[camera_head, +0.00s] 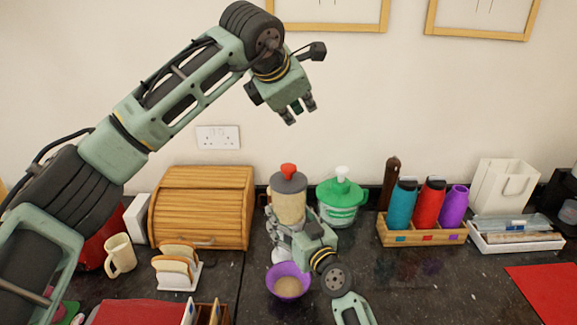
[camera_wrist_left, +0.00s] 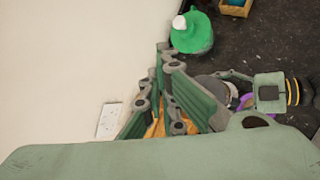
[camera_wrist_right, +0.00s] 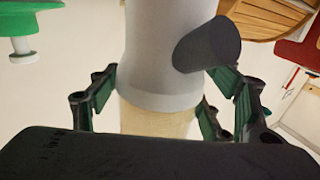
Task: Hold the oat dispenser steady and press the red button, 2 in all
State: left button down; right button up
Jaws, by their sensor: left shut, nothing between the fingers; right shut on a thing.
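The oat dispenser (camera_head: 289,203) stands upright on the dark counter, a clear body of oats with a grey lid and a red button (camera_head: 288,170) on top. My right gripper (camera_head: 278,225) is shut around its lower body; the right wrist view shows the fingers on both sides of the dispenser (camera_wrist_right: 158,120). A purple bowl (camera_head: 289,284) with oats in it sits in front, below the spout. My left gripper (camera_head: 298,113) is shut and empty, high above the dispenser and apart from the button. In the left wrist view its fingers hide most of the dispenser.
A green-lidded tub (camera_head: 340,200) stands close right of the dispenser. A wooden bread box (camera_head: 202,208), toast rack (camera_head: 178,270) and mug (camera_head: 120,255) are to the left. A wooden tray (camera_head: 425,234) with several bottles is to the right.

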pick_arm(q)
send_over(296, 166)
jog(key=shift+f, duration=4.4)
jog(key=shift+f, duration=0.15)
jog(key=shift+f, duration=0.25)
jog(key=shift+f, duration=1.3)
pick_arm(e)
jog(key=shift+r, duration=0.1)
pick_arm(q)
jog(key=shift+r, duration=1.65)
jog(key=shift+r, duration=2.55)
